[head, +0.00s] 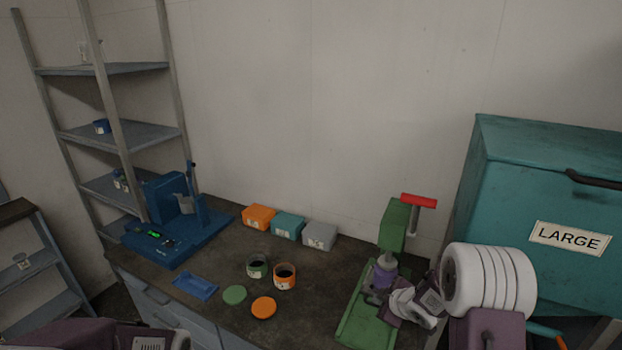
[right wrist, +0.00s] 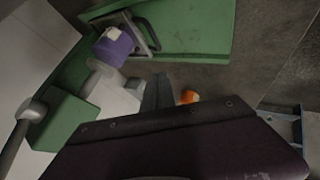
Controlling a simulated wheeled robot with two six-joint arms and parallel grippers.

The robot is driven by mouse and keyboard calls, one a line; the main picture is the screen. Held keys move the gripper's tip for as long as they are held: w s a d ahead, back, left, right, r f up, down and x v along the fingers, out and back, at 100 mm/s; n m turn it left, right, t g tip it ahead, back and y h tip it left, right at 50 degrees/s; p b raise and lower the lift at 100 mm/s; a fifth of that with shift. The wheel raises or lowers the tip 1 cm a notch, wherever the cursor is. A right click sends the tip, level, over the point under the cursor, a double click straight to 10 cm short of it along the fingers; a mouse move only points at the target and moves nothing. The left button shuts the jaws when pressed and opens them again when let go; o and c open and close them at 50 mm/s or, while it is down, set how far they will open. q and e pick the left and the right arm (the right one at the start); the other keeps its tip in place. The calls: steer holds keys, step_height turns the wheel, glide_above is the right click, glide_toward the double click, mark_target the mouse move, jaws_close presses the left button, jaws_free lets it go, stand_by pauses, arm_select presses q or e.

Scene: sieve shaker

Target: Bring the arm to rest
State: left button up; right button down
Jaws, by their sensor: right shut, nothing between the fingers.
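My right arm comes in from the lower right in the head view. Its gripper (head: 374,297) is beside the green press (head: 393,228) with the red handle (head: 419,201), low near its base plate. In the right wrist view the gripper (right wrist: 158,92) is shut with nothing between its fingers.
A teal cabinet marked LARGE (head: 542,165) stands close on the right. On the bench are a blue device (head: 166,245), orange (head: 258,217), teal (head: 287,225) and grey (head: 319,236) boxes, two open tins (head: 285,276) and two lids (head: 263,307). Shelves (head: 115,134) stand at left.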

steer(key=s+a+r+m, duration=0.1)
steer(key=s+a+r, duration=0.2)
steer(key=a+r, duration=0.4)
steer(key=s+f+m+g, duration=0.1)
steer(key=s+m+g, duration=0.1)
steer(key=s, duration=0.5)
steer(key=s+f+m+g, duration=0.2)
steer(key=s+m, duration=0.3)
steer(key=s, duration=0.2)
steer(key=s+f+m+g+h, duration=0.1)
steer(key=s+m+g, duration=0.2)
steer(key=s, duration=0.5)
steer(key=shift+f+m, duration=0.25)
steer(key=shift+m, duration=0.05)
steer(key=shift+s, duration=0.1)
